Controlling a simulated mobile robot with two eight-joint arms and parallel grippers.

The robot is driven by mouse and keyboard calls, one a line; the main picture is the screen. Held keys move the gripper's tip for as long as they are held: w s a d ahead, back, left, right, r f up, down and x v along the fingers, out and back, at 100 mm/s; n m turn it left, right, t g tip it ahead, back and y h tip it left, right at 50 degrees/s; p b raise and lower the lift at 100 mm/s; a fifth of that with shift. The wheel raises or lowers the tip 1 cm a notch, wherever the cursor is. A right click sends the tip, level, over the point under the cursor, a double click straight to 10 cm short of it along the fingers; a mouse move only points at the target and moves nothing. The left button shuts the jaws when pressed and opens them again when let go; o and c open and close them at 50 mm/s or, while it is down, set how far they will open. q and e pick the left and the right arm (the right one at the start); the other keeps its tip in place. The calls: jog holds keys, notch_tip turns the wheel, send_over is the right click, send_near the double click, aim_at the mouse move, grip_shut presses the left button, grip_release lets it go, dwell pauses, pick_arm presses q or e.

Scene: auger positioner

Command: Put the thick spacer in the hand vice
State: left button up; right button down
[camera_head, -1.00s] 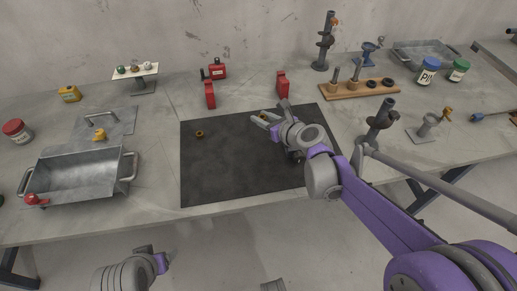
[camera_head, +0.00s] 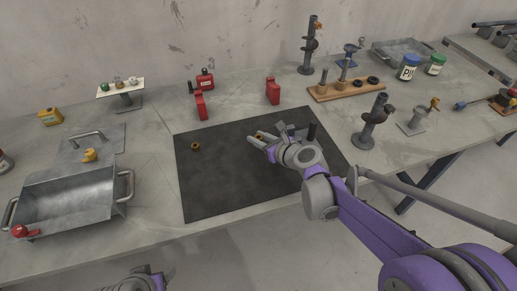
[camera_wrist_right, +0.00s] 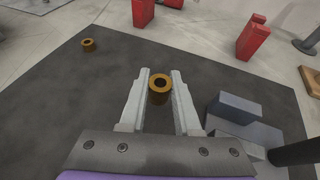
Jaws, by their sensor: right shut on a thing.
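My right gripper (camera_wrist_right: 159,92) is shut on a brass-coloured ring-shaped spacer (camera_wrist_right: 160,88), its hole facing up. The fingers lie on both sides of it. In the head view this spacer (camera_head: 260,135) is small at the fingertips, over the dark mat. A second brass ring (camera_wrist_right: 88,45) lies alone on the mat; it also shows in the head view (camera_head: 196,147). A grey blocky object (camera_wrist_right: 240,118) with a dark post, perhaps the hand vice, stands right of the gripper. My left gripper (camera_head: 147,278) is cut off at the bottom edge, jaws unclear.
The dark mat (camera_head: 215,185) is mostly clear. Red blocks (camera_head: 272,91) stand behind it. A metal bin (camera_head: 70,195) is at the left, a wooden pegboard (camera_head: 345,89) behind right, and a dark post stand (camera_head: 374,122) to the right.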

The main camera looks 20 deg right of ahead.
aim_at(258, 153)
jog(key=shift+f+b, duration=0.35)
jog(key=shift+f, duration=1.8)
jog(key=shift+f, duration=0.1)
jog(key=c, duration=0.6)
grip_release()
